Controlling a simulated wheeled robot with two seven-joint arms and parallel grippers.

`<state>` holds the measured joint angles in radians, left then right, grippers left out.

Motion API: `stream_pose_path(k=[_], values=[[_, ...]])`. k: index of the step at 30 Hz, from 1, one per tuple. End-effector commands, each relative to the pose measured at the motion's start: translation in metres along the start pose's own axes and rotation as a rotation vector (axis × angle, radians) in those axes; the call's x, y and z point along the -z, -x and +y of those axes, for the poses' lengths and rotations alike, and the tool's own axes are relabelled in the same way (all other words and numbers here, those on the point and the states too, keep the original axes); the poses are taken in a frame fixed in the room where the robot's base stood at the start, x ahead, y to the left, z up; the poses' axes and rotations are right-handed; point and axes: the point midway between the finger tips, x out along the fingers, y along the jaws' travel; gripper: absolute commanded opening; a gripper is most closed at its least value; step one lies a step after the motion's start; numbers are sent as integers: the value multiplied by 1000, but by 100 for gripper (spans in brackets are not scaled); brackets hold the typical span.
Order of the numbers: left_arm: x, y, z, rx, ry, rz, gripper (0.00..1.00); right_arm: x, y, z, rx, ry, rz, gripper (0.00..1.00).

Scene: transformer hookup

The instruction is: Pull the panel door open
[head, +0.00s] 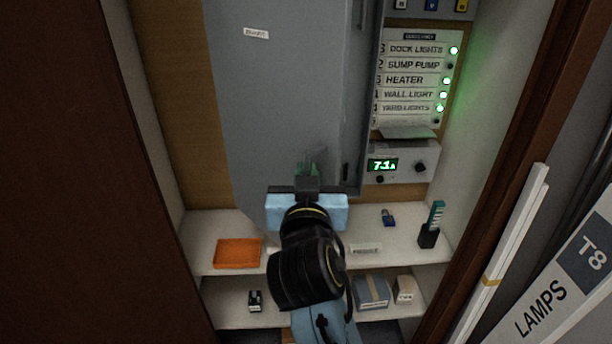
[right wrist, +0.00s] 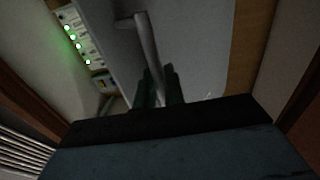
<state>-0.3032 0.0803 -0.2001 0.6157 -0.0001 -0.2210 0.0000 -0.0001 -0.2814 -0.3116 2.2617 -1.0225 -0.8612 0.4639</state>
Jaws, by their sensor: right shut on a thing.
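The panel door (head: 280,90) is a large flat grey sheet with a small white label near its upper left. It fills the middle of the head view and part of the right wrist view (right wrist: 195,40). It appears to stand at an angle to the grey box edge on its right; how far is hard to tell. My right gripper (head: 311,168) is at the lower part of the door. In the right wrist view its dark green fingers (right wrist: 158,88) are shut around the grey bar handle (right wrist: 148,50). In the head view the gripper hides the handle. My left gripper is out of view.
Right of the door are a labelled switch board (head: 412,80) with green lamps and a meter (head: 400,165) reading 7.1. Below are shelves with an orange tray (head: 237,253), a dark holder (head: 429,236) and boxes. A lamps carton (head: 560,290) leans at right.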

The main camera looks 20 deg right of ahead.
Motion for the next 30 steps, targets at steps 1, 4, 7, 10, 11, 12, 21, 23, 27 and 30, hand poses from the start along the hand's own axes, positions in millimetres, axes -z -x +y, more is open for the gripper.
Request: stream_pose_path(k=[1,4,7,10,11,12,21,23,27,30], values=[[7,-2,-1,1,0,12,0,0,1,0,-3,-2,3,0],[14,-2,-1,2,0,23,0,1,2,-1,-9,-1,3,0],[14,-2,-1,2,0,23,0,1,3,-1,-10,-1,3,0],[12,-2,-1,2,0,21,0,2,3,-2,-8,-1,4,0],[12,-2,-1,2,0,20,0,2,3,-2,-7,-2,4,0],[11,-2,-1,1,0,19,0,2,3,-3,-7,-2,4,0],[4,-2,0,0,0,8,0,1,2,-2,-7,-2,3,28],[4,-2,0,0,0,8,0,1,2,-2,-8,-1,3,28],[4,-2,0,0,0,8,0,1,2,-2,-8,-1,2,28],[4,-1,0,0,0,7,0,2,2,-2,-8,-1,2,28]])
